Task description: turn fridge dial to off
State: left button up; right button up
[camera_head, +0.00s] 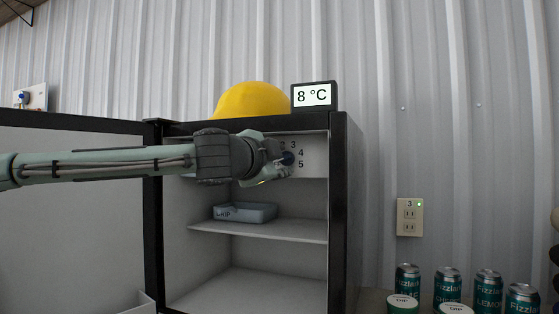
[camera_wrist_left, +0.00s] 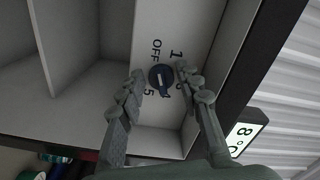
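The fridge dial (camera_head: 287,158) is a small dark blue knob on a white panel at the top inside the open fridge (camera_head: 345,220). In the left wrist view the dial (camera_wrist_left: 160,77) has a white mark on it; OFF and 1 are printed above it, 5 below left, and other numbers are partly covered. My left gripper (camera_head: 279,167) is at the dial. In the wrist view its fingers (camera_wrist_left: 158,74) stand apart, one on each side of the knob, with small visible gaps. My right gripper is not in view.
A display reading 8 °C (camera_head: 314,96) and a yellow hard hat (camera_head: 251,100) are on top of the fridge. A grey-blue container (camera_head: 245,213) sits on the shelf (camera_head: 290,230). The open door (camera_head: 75,210) is at left. Several cans (camera_head: 447,286) stand at lower right.

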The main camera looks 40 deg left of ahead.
pick_arm(q)
jog(key=shift+o, duration=0.7)
jog(key=v, duration=1.2)
